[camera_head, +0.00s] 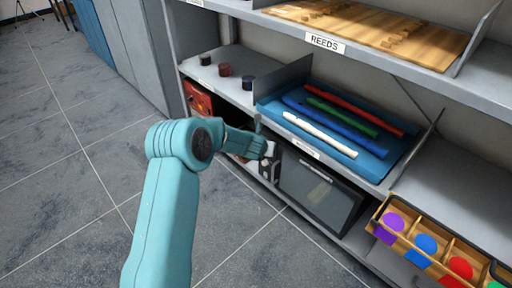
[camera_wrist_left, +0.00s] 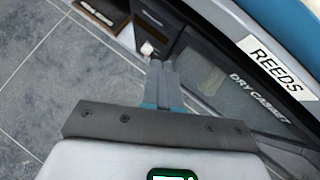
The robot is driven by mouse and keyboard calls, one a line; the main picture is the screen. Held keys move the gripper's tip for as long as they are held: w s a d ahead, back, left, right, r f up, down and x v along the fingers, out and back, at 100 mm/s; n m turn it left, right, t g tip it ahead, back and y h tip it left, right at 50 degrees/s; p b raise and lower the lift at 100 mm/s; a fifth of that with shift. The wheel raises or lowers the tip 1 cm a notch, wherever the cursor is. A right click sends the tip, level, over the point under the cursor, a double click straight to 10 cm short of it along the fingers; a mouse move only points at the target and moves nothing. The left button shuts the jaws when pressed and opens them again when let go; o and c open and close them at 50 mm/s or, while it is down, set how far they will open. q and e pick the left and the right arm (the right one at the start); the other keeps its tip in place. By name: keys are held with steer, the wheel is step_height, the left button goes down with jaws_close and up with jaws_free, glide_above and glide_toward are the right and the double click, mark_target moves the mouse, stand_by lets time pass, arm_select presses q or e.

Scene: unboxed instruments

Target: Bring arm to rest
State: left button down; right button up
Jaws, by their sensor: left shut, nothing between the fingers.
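My left arm (camera_head: 172,200) is teal and reaches up from the bottom of the head view. My left gripper (camera_head: 265,150) is in front of the shelf unit, near the middle shelf's front edge. In the left wrist view its fingers (camera_wrist_left: 161,68) are together with nothing between them. A small white object (camera_wrist_left: 147,48) shows just beyond the fingertips in that view; I cannot tell if they touch it. My right gripper is in neither view.
A blue tray (camera_head: 262,105) with several coloured tubes lies on the middle shelf. Below stands a dark dry cabinet (camera_head: 318,190). A divided wooden box (camera_head: 400,240) with coloured discs is at lower right. The tiled floor (camera_head: 60,150) at left is clear.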

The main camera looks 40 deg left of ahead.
arm_select(q)
steer(key=shift+s+a+r, duration=0.2)
steer(key=shift+s+r, duration=1.3)
steer(key=shift+r, duration=0.05)
